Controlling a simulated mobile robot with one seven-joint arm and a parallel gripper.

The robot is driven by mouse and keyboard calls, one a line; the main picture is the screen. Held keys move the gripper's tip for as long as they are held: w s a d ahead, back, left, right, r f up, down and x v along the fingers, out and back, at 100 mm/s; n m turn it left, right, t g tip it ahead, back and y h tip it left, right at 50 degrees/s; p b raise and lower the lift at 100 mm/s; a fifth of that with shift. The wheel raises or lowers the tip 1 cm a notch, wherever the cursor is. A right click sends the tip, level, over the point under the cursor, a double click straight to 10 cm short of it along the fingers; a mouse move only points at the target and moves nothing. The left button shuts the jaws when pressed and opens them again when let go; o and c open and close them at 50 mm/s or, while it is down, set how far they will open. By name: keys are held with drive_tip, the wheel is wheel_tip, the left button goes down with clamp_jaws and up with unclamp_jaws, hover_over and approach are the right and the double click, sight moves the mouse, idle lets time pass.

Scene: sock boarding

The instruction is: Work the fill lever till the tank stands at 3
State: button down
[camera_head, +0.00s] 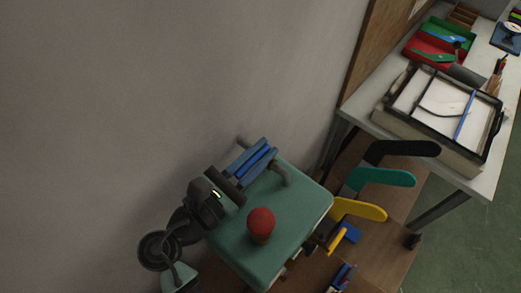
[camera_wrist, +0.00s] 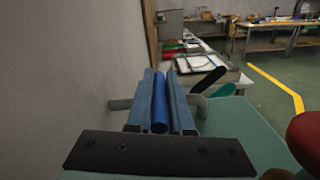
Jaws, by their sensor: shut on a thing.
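My gripper (camera_head: 257,153) is at the far left edge of the green machine (camera_head: 290,215), close to the wall. In the wrist view, its two grey-blue fingers (camera_wrist: 160,78) are shut on a bright blue rod (camera_wrist: 160,108) lying lengthwise between them. The rod looks like a lever grip, but I cannot tell for sure that it is the fill lever. A grey bar (camera_head: 280,175) passes beneath the fingers and shows on both sides of them. A red ball knob (camera_head: 261,222) stands on the green top. No tank gauge or level reading can be made out.
Black (camera_head: 400,149), teal (camera_head: 380,177) and yellow (camera_head: 358,209) flat foot-shaped boards stick out to the right of the machine. A white table (camera_head: 360,100) behind holds a black-framed tray (camera_head: 420,125) and red and green bins (camera_head: 425,48). The wall (camera_head: 150,90) is close on the left.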

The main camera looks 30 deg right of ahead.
drive_tip(key=shift+r+p, duration=0.15)
drive_tip(key=shift+p, duration=0.2)
drive_tip(key=shift+r+n+t+p, duration=0.1)
drive_tip(key=shift+n+t+p, duration=0.2)
drive_tip(key=shift+t+p, duration=0.15)
drive_tip(key=shift+n+t+y+p, duration=0.3)
drive_tip(key=shift+t+y+p, duration=0.1)
drive_tip(key=shift+t+y, duration=0.15)
drive_tip(key=shift+f, duration=0.2)
drive_tip(key=c, duration=0.9)
unclamp_jaws()
drive_tip(key=shift+o, duration=0.2)
